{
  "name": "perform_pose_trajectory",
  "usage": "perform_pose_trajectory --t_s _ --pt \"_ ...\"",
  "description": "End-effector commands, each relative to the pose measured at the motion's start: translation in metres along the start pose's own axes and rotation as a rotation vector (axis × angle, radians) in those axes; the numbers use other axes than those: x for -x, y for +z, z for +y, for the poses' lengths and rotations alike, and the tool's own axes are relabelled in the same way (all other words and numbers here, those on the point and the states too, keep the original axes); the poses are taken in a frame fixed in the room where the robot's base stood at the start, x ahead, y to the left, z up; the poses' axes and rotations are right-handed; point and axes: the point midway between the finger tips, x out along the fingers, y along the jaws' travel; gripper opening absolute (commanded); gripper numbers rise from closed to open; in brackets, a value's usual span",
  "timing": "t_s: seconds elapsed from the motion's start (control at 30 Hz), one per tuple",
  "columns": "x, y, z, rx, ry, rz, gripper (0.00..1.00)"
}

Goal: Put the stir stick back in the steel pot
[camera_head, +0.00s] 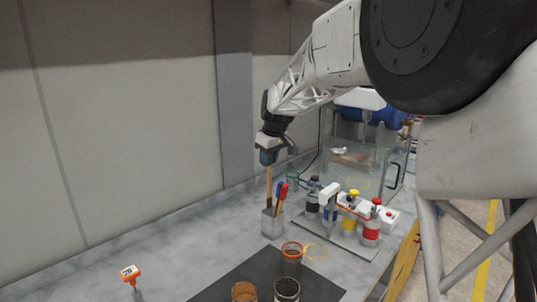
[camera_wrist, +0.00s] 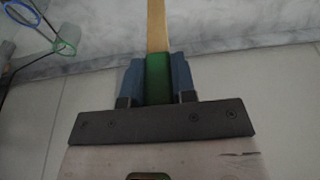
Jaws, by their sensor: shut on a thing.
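My gripper (camera_head: 267,157) points down above the steel pot (camera_head: 272,226) in the head view. It is shut on the stir stick, a pale wooden stick (camera_head: 269,187) that hangs upright below the fingers. In the wrist view my gripper (camera_wrist: 159,80) has its blue fingers on both sides of the stick's green part, and the wooden stick (camera_wrist: 156,25) runs out past them. The stick's lower end meets the pot's rim in the head view; I cannot tell how deep it is. Red- and blue-handled tools (camera_head: 281,192) stand in the pot. The pot does not show in the wrist view.
Right of the pot, a tray (camera_head: 341,240) holds several bottles. A wall (camera_head: 110,130) stands behind. The counter left of the pot is clear.

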Motion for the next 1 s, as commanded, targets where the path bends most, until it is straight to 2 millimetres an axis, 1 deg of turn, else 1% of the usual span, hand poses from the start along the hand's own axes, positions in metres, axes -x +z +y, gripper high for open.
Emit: perform_pose_trajectory --t_s 0.7,1.0 --pt "-0.039 0.009 0.000 0.000 0.000 0.000 0.01" --pt "-0.049 0.011 0.000 -0.001 0.000 0.001 0.01"
